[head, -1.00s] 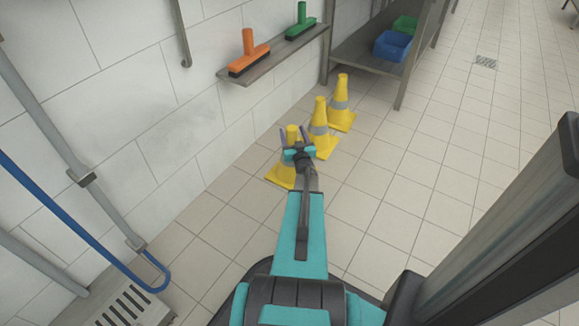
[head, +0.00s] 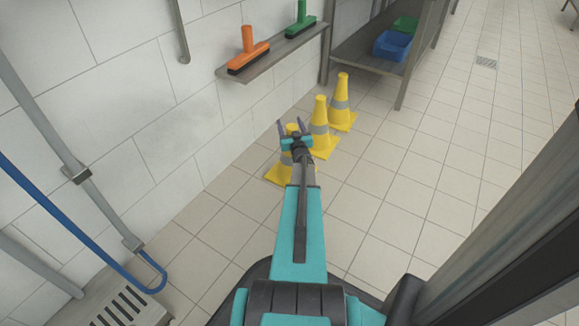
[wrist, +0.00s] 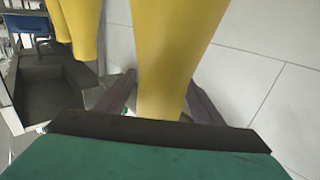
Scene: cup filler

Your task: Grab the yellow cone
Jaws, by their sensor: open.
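Three yellow cones with grey bands stand in a row on the tiled floor along the wall. The nearest cone (head: 278,174) is partly hidden behind my gripper (head: 292,128). The middle cone (head: 319,115) and the far cone (head: 342,90) stand clear behind it. My gripper is open, with one finger on either side of the nearest cone in the head view. In the wrist view a yellow cone (wrist: 172,50) rises between the spread fingers of my gripper (wrist: 163,92). I cannot tell whether the fingers touch it.
A wall shelf (head: 270,60) holds an orange brush (head: 248,52) and a green brush (head: 301,22). A metal rack (head: 375,58) with a blue bin (head: 391,46) stands beyond the cones. Floor to the right is clear.

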